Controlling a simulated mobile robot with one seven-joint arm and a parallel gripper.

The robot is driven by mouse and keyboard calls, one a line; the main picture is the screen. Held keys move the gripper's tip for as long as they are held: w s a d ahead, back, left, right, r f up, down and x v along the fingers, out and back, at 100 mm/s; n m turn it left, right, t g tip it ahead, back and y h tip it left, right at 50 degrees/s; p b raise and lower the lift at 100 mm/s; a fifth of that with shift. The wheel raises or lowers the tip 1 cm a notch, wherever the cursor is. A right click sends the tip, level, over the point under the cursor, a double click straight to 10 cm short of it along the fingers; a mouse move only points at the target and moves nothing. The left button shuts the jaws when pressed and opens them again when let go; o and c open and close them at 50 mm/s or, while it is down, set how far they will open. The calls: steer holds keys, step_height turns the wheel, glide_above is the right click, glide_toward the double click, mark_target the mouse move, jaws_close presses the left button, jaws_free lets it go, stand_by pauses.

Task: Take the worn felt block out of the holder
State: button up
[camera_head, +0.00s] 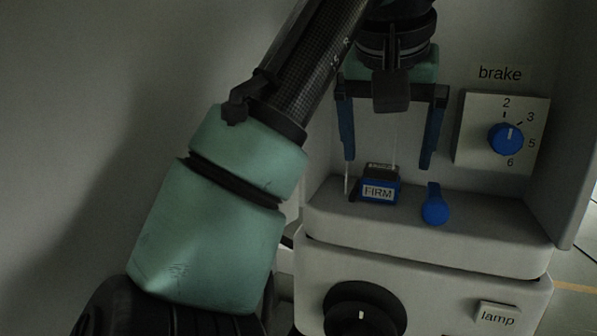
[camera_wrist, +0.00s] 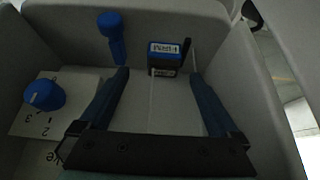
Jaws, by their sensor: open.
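A small blue holder (camera_head: 391,193) with a white FIRM label sits on the pale machine ledge. A dark block (camera_head: 381,168) shows at its top, perhaps the felt; its wear is too small to make out. The holder also shows in the wrist view (camera_wrist: 153,66), beyond the fingertips. My gripper (camera_head: 387,163) points down, with its two blue fingers wide apart and nothing between them. In the head view the fingertips are above the holder, to either side. The wrist view shows the open gripper (camera_wrist: 160,73) with the holder roughly centred between the tips.
A blue lever (camera_head: 434,207) stands on the ledge (camera_head: 480,226) just right of the holder. A blue brake dial (camera_head: 505,139) is on the right panel. Below are a black knob (camera_head: 364,312) and a lamp label (camera_head: 497,315). A thin rod stands close beside the holder.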

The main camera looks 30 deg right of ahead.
mark_target(382, 168)
steer(key=x, duration=0.1)
steer(key=p+x, duration=0.1)
steer(key=x, duration=0.1)
steer(key=shift+w+a+f, duration=0.1)
steer(key=shift+w+f, duration=0.15)
steer(key=shift+w, duration=0.2)
steer(key=shift+f, duration=0.15)
steer(key=shift+s, duration=0.3)
steer(key=shift+w, duration=0.2)
steer(key=c, duration=0.9)
steer(key=shift+s, duration=0.1)
steer(key=c, duration=0.6)
steer(key=shift+o, duration=0.2)
